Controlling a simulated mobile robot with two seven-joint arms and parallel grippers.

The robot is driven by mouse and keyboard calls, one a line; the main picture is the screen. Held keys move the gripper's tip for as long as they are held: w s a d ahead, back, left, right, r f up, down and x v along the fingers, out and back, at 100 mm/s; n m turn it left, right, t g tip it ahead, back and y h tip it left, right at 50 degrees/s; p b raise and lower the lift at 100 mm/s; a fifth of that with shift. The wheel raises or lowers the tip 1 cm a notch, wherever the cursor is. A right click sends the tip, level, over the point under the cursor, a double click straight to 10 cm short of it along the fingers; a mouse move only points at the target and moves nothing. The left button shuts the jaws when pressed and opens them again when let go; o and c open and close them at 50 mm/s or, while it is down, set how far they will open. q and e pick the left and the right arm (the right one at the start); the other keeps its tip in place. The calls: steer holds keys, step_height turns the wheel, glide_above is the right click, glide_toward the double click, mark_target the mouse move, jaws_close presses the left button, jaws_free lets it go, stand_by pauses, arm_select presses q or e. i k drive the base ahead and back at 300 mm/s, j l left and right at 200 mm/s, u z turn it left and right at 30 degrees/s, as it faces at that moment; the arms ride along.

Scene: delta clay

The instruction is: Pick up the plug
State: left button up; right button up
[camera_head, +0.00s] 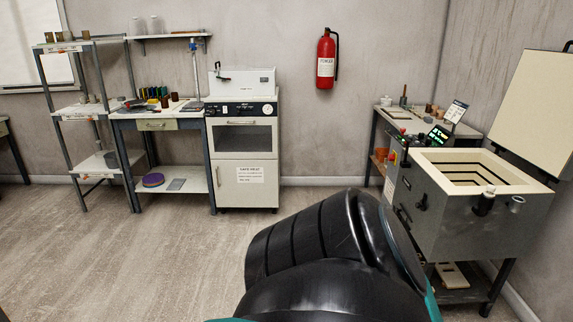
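I cannot make out the plug for certain. A small stub with a pale top (485,201) and a grey round fitting (517,204) sit at the front rim of the open kiln (448,212) on the right; either could be related to the plug, but they are too small to tell. No gripper shows in the head view. A large black link of my own arm fills the lower middle and hides the floor and part of the kiln's left side. Its gripper end is not visible.
The kiln lid (534,105) stands raised. A side table (445,127) with small tools is behind the kiln. A white oven-like cabinet (245,152), a workbench (158,113) and a shelf rack (80,113) line the back wall. A fire extinguisher (326,60) hangs there. Floor (120,250) at left is clear.

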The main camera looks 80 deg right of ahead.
mark_target(489, 189)
steer(key=z, duration=4.1)
steer(key=i+j+z, duration=0.2)
steer(key=z, duration=0.25)
steer(key=i+j+z, duration=0.1)
steer(key=j+z, duration=0.2)
steer(key=z, duration=0.2)
steer(key=i+j+z, duration=0.2)
steer(key=j, duration=0.25)
steer(key=j+z, duration=0.15)
steer(key=j, duration=0.25)
steer(key=j+z, duration=0.1)
steer(key=j, duration=0.35)
steer(key=i+j, duration=0.1)
steer(key=j, duration=0.35)
steer(key=i+z, duration=0.05)
